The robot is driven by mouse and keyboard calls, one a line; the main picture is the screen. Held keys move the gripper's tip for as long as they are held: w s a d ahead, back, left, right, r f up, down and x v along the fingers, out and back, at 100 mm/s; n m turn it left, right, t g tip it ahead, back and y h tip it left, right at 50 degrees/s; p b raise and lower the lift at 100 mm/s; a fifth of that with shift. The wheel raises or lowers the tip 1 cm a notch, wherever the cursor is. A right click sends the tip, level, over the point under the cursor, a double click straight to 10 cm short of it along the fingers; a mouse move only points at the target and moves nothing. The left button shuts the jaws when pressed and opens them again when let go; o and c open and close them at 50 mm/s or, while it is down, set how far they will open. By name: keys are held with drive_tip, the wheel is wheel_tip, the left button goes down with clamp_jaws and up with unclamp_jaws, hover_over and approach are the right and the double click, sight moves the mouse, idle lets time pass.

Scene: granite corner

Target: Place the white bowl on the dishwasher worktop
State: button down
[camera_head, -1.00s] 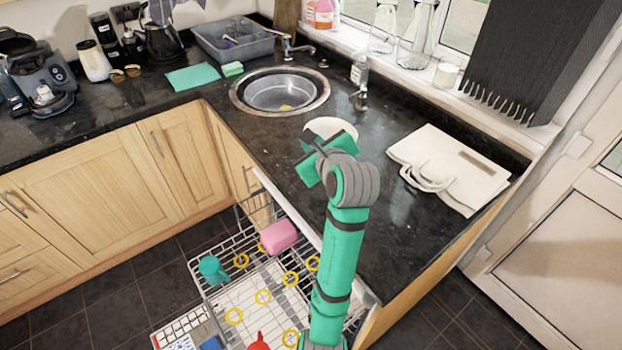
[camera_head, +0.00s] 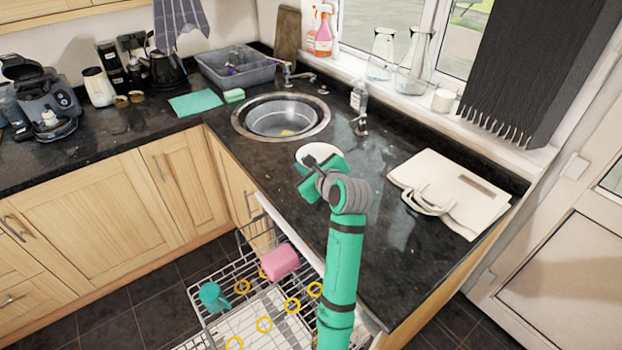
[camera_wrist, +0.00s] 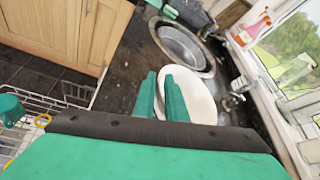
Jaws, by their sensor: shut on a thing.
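The white bowl (camera_head: 318,154) is at my gripper over the black worktop (camera_head: 290,195), just in front of the round sink. My gripper (camera_head: 309,176) hides part of the bowl in the head view. In the wrist view the bowl (camera_wrist: 195,98) is seen beyond the two green fingers (camera_wrist: 161,92), which are close together at its near left rim. The fingers are shut on the bowl. Whether the bowl's underside touches the worktop cannot be told.
A cream bag (camera_head: 450,192) lies on the worktop to the right. The sink (camera_head: 281,117) lies behind the bowl, with a tap and soap bottle (camera_head: 358,97) beside it. Below left is the pulled-out dishwasher rack (camera_head: 245,305) with a pink item (camera_head: 281,262). Worktop between bowl and bag is clear.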

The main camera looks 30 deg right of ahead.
drive_tip(key=d+f, duration=0.1)
drive_tip(key=f, duration=0.1)
drive_tip(key=w+d+f, duration=0.1)
drive_tip(key=shift+w+d+f, duration=0.2)
drive_tip(key=shift+d+f, duration=0.2)
wheel_tip(320, 180, down, 3)
drive_tip(key=shift+d+f, duration=0.1)
drive_tip(key=shift+f, duration=0.05)
drive_tip(key=c, duration=1.8)
unclamp_jaws()
drive_tip(key=v, duration=1.2)
